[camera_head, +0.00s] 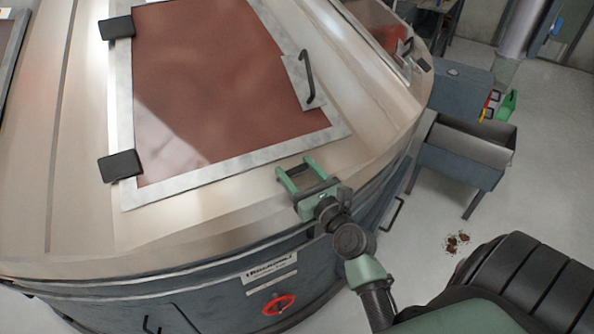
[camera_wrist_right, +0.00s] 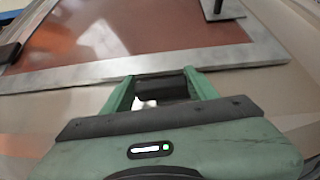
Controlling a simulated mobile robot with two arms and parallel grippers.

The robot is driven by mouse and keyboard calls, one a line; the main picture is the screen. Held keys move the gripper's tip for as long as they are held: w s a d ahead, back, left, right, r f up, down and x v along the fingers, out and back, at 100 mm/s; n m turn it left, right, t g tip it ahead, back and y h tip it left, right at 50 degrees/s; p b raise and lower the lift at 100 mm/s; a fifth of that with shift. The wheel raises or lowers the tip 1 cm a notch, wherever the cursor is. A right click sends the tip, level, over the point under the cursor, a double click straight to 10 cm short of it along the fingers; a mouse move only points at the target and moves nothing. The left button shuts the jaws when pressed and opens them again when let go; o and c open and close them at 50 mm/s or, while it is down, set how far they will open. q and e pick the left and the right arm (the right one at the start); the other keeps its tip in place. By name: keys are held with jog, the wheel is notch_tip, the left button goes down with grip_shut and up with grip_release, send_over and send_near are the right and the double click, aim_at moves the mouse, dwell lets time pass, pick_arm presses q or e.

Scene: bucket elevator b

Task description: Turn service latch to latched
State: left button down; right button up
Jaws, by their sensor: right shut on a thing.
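My right gripper (camera_head: 296,172) is at the lower right edge of the tinted panel's frame, on the sloped metal housing. In the right wrist view its green fingers (camera_wrist_right: 160,84) are on either side of a small dark piece (camera_wrist_right: 161,82), and the gripper is shut on it. The piece may be the service latch; its full shape and its angle are hidden by the gripper. The tinted panel (camera_head: 205,80) lies closed in its grey frame (camera_head: 230,172). My left gripper is not in view.
A black handle (camera_head: 309,80) stands up from the panel's right side. Two black hinge blocks (camera_head: 117,27) sit on its left side. A red wheel (camera_head: 279,304) is on the housing's lower wall.

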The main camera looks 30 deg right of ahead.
jog(key=n+y+b, duration=0.2)
jog(key=n+y, duration=0.1)
jog(key=n, duration=0.1)
jog(key=shift+d+f+y, duration=0.1)
jog(key=shift+y, duration=0.3)
jog(key=n+g+y+b, duration=0.1)
jog(key=n+y, duration=0.2)
jog(key=shift+n+g, duration=0.3)
jog(key=shift+n, duration=0.1)
jog(key=shift+n+g+y+b, duration=0.65)
jog(key=shift+n+y, duration=0.25)
jog(key=shift+n, duration=0.3)
jog(key=shift+r+n+g+y, duration=0.2)
jog(key=shift+n+g+y, duration=0.45)
jog(key=shift+n, duration=0.45)
jog(key=shift+w+d+r+n+g+y, duration=0.1)
jog(key=shift+n+g+y, duration=0.45)
jog(key=shift+n+g, duration=0.35)
jog(key=n+g+y+p, duration=0.1)
jog(key=n+g, duration=0.1)
jog(key=n, duration=0.1)
jog(key=shift+r, duration=0.1)
jog(key=shift+n+g+p, duration=0.75)
jog(key=shift+n+g, duration=0.35)
jog(key=shift+n+g+p, duration=0.35)
jog(key=shift+n+g, duration=0.35)
jog(key=shift+f, duration=0.2)
